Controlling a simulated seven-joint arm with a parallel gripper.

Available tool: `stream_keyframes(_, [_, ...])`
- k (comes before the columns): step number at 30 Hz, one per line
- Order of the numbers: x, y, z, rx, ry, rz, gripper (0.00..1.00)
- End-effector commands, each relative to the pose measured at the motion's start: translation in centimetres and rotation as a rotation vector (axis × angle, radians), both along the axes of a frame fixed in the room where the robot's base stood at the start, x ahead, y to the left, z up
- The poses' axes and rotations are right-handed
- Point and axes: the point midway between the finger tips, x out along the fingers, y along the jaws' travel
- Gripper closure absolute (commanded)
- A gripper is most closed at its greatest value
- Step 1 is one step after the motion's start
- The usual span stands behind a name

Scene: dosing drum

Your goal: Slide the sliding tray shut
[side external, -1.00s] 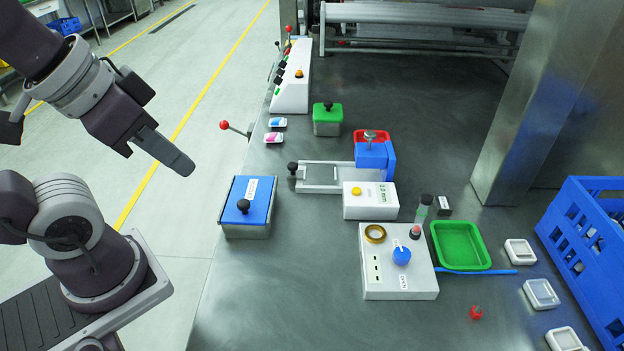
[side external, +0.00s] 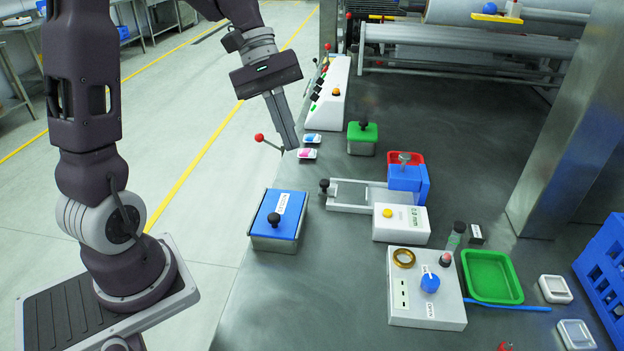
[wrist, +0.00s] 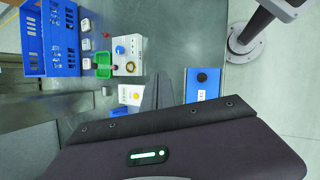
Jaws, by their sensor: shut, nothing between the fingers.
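The sliding tray (side external: 360,194) is a flat pale frame with a grey middle, lying on the dark table. It sticks out to the left of a blue housing (side external: 408,180). A black knob (side external: 324,186) stands at its left end. My gripper (side external: 292,146) is shut and empty. In the side view it shows up and left of the knob, pointing down, apart from the tray. In the wrist view my gripper's fingers (wrist: 156,80) point toward the table, and I cannot make out the tray there.
A blue-lidded box (side external: 278,220) stands left of the tray. A white box with a yellow button (side external: 400,223) stands in front of it. A green-lidded box (side external: 362,138) stands behind. Two small packets (side external: 307,154) and a red-tipped lever (side external: 262,139) are near my gripper.

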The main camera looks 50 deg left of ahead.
Motion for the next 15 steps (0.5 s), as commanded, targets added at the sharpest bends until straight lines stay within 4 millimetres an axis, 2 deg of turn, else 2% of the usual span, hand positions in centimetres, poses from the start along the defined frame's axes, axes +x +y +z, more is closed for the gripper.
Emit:
stream_keyframes(1, [2.0,2.7,-1.9,-0.109,0.072,0.120,1.00])
stream_keyframes(3, [4.2,6.4,-4.6,-0.271,0.148,0.284,1.00])
stream_keyframes(5, [5.6,9.9,-7.3,-0.413,0.199,0.422,1.00])
stream_keyframes(6, [6.1,12.3,-9.2,-0.508,0.226,0.512,1.00])
stream_keyframes(10, [6.0,18.7,-15.3,-0.771,0.271,0.751,1.00])
stream_keyframes(12, [5.4,20.9,-17.8,-0.873,0.276,0.835,1.00])
stream_keyframes(15, [4.7,22.6,-19.8,-0.958,0.277,0.905,1.00])
